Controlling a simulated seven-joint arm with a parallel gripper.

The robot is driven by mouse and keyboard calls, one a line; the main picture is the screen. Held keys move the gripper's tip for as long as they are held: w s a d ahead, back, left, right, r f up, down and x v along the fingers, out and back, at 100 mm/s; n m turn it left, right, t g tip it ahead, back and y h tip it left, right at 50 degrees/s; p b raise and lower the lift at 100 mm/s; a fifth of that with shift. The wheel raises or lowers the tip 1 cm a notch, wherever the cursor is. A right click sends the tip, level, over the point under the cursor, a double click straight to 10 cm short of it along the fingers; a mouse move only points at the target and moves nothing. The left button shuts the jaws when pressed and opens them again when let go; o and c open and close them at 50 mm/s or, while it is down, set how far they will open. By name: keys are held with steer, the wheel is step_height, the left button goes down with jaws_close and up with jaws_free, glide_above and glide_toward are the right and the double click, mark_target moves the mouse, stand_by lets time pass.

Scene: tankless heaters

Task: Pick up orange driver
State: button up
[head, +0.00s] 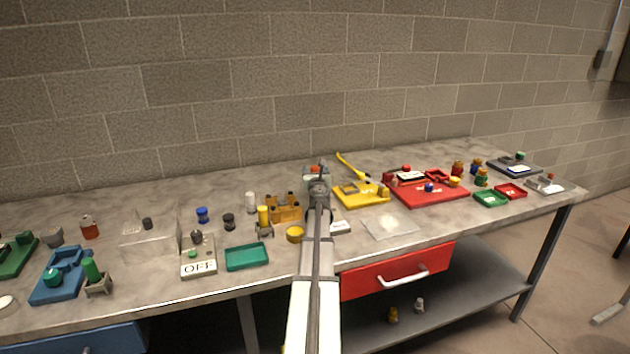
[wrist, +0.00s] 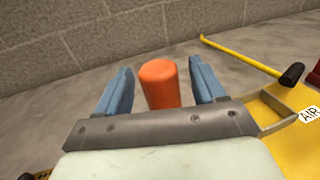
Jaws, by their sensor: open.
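The orange driver (wrist: 160,84) shows in the wrist view as a short upright orange cylinder with a rounded top. My gripper (wrist: 161,85) is open, with its two blue fingers on either side of the driver. Small gaps show between the driver and each finger, so no touch is visible. The driver's lower end is hidden behind the gripper's grey palm edge. In the head view my arm reaches to the back middle of the table, and a small bit of orange (head: 315,168) shows just beyond the wrist.
The block wall is behind.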

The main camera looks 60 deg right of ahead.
steer(key=shift+x, duration=1.05)
steer(key=shift+c, duration=0.2)
steer(key=c, duration=1)
steer(key=shift+r, duration=0.1)
